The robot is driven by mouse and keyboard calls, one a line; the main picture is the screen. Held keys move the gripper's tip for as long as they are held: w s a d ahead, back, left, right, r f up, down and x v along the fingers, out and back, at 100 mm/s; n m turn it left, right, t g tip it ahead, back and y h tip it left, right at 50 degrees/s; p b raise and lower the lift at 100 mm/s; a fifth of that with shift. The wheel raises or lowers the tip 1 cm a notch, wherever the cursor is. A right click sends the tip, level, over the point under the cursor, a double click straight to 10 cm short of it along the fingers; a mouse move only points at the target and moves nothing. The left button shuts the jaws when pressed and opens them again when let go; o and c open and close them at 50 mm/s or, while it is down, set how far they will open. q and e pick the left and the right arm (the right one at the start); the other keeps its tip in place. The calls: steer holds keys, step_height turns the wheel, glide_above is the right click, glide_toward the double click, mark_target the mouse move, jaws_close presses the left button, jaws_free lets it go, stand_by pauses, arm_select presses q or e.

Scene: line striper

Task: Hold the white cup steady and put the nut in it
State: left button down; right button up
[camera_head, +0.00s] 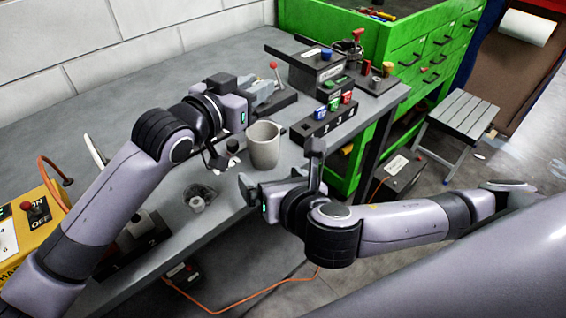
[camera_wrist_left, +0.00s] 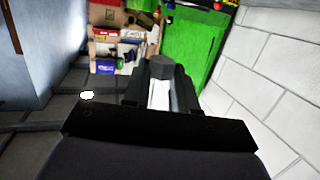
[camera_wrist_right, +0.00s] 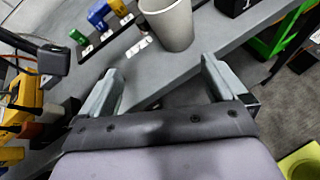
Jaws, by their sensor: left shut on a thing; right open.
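The white cup (camera_head: 264,148), greyish in this light, stands upright on the workbench near its front edge. It also shows in the right wrist view (camera_wrist_right: 172,24), beyond my right fingertips. My right gripper (camera_head: 280,170) is open and empty, its fingers spread in front of the cup and apart from it. My left gripper (camera_head: 226,154) is left of the cup, above the bench. It is shut on a small dark grey piece, seemingly the nut (camera_wrist_left: 162,68), held between the fingertips in the left wrist view. The cup's inside bottom is hidden.
A black rack with coloured blocks (camera_head: 322,124) stands right of the cup. A yellow control box (camera_head: 35,225) is at left; a green drawer cabinet (camera_head: 375,45) is behind.

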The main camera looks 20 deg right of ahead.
steer(key=d+r+n, duration=0.2)
steer(key=t, duration=0.1)
glide_toward(260, 140)
steer(key=shift+h, duration=0.4)
steer(key=x, duration=0.7)
steer(key=shift+a, duration=0.35)
steer(key=shift+c, duration=0.3)
steer(key=c, duration=1)
